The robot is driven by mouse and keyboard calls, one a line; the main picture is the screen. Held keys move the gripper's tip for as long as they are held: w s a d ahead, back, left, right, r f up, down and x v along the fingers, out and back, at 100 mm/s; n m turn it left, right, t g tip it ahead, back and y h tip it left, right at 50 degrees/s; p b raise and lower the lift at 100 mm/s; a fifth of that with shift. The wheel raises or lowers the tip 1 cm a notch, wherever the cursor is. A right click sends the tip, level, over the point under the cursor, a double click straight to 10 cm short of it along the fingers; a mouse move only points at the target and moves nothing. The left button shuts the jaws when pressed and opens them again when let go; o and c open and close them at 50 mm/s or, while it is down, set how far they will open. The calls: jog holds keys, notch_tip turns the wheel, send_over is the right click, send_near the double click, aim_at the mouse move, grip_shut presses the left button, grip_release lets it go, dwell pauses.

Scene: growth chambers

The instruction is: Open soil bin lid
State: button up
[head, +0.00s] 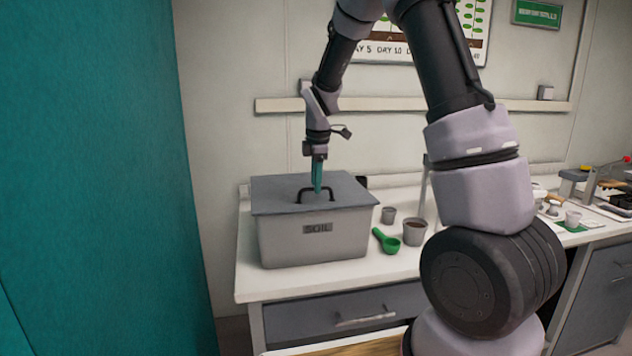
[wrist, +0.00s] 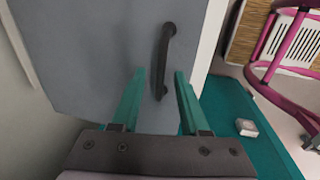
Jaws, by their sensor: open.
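The soil bin (head: 312,240) is a light grey box with a "SOIL" label, standing at the left end of the white counter. Its grey lid (head: 270,196) lies flat on top and is closed. A black arched handle (head: 316,192) stands on the lid. My gripper (head: 317,190) points down over the lid at the handle. In the wrist view, my gripper (wrist: 158,95) is open, with its teal fingers on either side of the near part of the handle (wrist: 166,55). The lid (wrist: 100,50) fills much of that view. I cannot tell whether the fingers touch the handle.
A teal panel (head: 90,180) rises at the left. A drawer (head: 350,315) lies below the counter. A shelf rail (head: 390,104) runs along the wall behind.

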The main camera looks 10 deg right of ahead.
jog(key=shift+f, duration=0.1)
grip_shut()
dwell(1.4)
